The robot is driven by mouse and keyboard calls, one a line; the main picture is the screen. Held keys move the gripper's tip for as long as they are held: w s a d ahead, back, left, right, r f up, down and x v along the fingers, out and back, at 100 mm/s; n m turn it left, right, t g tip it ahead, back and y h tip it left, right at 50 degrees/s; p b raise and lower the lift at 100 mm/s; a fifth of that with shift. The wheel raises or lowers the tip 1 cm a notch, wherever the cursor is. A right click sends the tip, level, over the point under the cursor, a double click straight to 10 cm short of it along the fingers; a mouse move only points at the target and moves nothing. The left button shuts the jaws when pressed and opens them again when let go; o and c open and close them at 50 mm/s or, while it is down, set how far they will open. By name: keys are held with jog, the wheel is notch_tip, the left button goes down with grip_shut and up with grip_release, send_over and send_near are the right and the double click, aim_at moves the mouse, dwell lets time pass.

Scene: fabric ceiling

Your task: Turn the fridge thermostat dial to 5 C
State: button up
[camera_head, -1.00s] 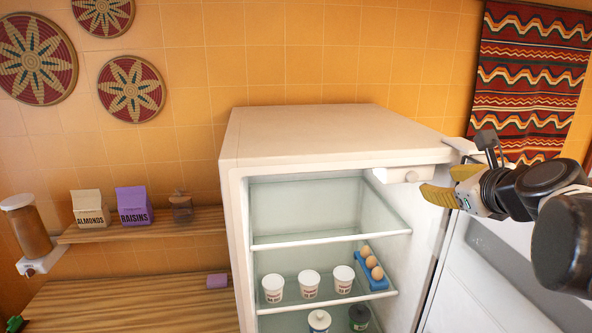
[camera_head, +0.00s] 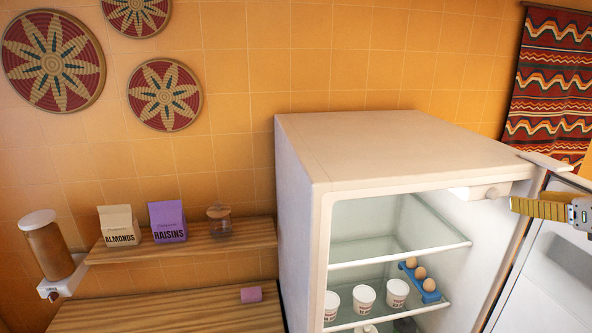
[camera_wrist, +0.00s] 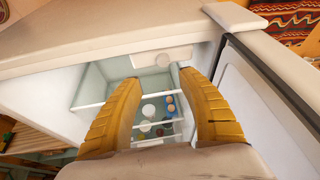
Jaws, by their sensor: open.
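The open white fridge (camera_head: 420,140) has a white thermostat housing (camera_head: 470,192) under its top at the upper right, with a small round dial (camera_head: 491,194) on it. In the wrist view, the housing (camera_wrist: 150,61) and dial (camera_wrist: 163,60) show beyond my fingertips, near the gap between them. The dial's numbers and pointer are too small to read. My gripper (camera_head: 514,205) has yellow ridged fingers and is just right of the dial in the head view. In the wrist view, my gripper (camera_wrist: 160,78) is open and empty, apart from the dial.
The open fridge door (camera_head: 540,285) stands at the right, close to my gripper; its edge (camera_wrist: 270,80) shows in the wrist view. Shelves hold white tubs (camera_head: 363,297) and a blue egg rack (camera_head: 420,283). A wooden wall shelf (camera_head: 190,242) is left.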

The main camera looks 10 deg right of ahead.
aim_at(495, 196)
jog(key=x, duration=0.3)
jog(key=p+x, duration=0.1)
jog(key=x, duration=0.2)
jog(key=d+p+x, duration=0.1)
jog(key=x, duration=0.3)
jog(key=shift+f, duration=0.15)
jog(key=shift+w+f, duration=0.1)
jog(key=shift+w, duration=0.05)
grip_shut()
